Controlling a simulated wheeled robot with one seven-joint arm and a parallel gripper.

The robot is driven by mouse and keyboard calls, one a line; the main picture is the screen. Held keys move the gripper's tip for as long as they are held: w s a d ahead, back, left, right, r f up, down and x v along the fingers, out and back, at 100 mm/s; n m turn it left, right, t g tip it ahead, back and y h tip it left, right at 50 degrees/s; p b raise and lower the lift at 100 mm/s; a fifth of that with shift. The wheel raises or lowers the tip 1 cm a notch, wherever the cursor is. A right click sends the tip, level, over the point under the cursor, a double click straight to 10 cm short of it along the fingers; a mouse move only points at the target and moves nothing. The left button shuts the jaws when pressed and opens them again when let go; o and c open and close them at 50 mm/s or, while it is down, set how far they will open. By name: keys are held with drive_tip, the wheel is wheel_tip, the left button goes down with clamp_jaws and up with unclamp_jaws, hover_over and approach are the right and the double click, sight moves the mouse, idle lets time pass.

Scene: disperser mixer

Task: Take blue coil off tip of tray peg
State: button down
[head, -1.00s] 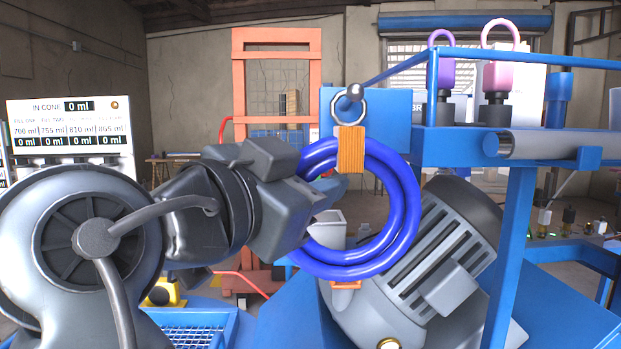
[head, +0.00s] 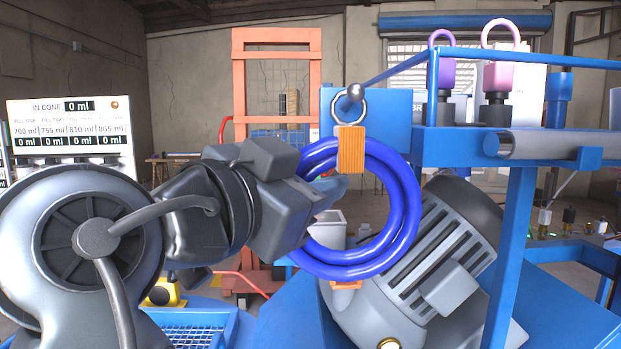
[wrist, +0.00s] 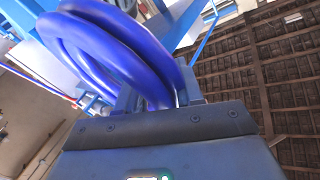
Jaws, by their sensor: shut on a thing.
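The blue coil (head: 403,215) hangs upright below an orange tag (head: 351,150) and a metal ring (head: 364,108). The ring hangs at the tray peg (head: 355,91), whose grey ball tip shows in front of the ring's upper part; the exact contact is hard to tell. The coil partly hides the fingertips. In the wrist view, the coil's loops (wrist: 110,45) pass between the fingers.
A blue frame with a tray (head: 455,146) stands at right, holding purple (head: 441,75) and pink (head: 498,75) tagged pieces. A grey motor (head: 440,270) sits close behind and below the coil. An orange lift frame (head: 235,90) stands farther back. A blue basket (head: 190,330) is at lower left.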

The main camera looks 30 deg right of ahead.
sight(318, 172)
drive_tip(key=shift+r+p, duration=0.3)
drive_tip(key=shift+r, duration=0.4)
drive_tip(key=shift+s+a, duration=0.1)
drive_tip(key=shift+s, duration=0.05)
drive_tip(key=shift+s+a+b, duration=0.35)
drive_tip(key=shift+s, duration=0.5)
drive_tip(key=shift+s+a, duration=0.25)
drive_tip(key=shift+s, duration=0.05)
drive_tip(key=shift+s+a, duration=0.15)
drive_tip(key=shift+s, duration=0.05)
drive_tip(key=shift+s+a+b, duration=0.3)
drive_tip(key=shift+s+a, duration=0.1)
drive_tip(key=shift+s, duration=0.35)
drive_tip(key=shift+s+a+b, duration=0.3)
drive_tip(key=shift+s+a, duration=0.05)
drive_tip(key=shift+s, duration=0.35)
